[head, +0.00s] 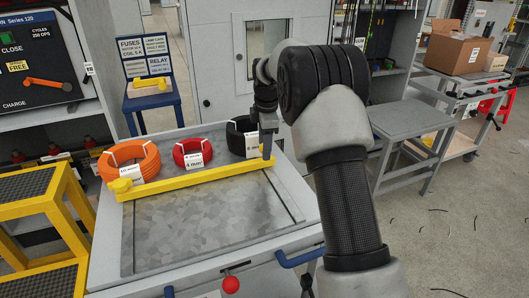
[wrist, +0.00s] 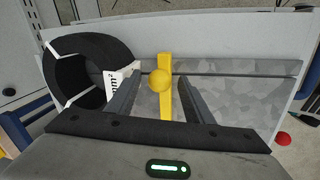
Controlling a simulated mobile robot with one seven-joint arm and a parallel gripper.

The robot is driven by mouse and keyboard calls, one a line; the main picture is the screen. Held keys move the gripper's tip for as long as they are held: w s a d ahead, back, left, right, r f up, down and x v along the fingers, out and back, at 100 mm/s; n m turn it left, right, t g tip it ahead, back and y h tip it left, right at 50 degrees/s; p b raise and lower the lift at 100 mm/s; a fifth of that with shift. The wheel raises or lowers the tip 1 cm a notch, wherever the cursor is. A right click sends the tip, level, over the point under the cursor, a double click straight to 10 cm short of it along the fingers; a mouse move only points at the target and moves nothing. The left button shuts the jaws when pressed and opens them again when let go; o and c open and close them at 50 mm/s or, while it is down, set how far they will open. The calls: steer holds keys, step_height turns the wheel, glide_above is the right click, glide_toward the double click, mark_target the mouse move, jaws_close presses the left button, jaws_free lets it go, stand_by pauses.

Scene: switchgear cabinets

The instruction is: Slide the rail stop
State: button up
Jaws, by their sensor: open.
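A long yellow bar (head: 200,179) lies across the grey tray top, in front of the cable coils, with a yellow round piece (head: 121,185) at its left end. In the wrist view the yellow bar (wrist: 166,112) runs between my fingers, and a yellow ball knob (wrist: 160,80) stands on it. My gripper (head: 267,150) is over the bar's right end and hides that knob in the head view. In the wrist view my gripper (wrist: 157,97) is open, with one finger on each side of the knob and visible gaps. I cannot tell which yellow part is the rail stop.
Orange (head: 129,162), red (head: 192,153) and black (head: 241,138) coils stand behind the bar. The black coil (wrist: 80,70) is close to my left finger in the wrist view. The metal plate (head: 200,225) in front is clear. A red knob (head: 231,285) sits at the front.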

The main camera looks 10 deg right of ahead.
steer(key=shift+w+f, duration=0.25)
steer(key=shift+f, duration=0.7)
jaws_close()
steer(key=shift+s, duration=0.1)
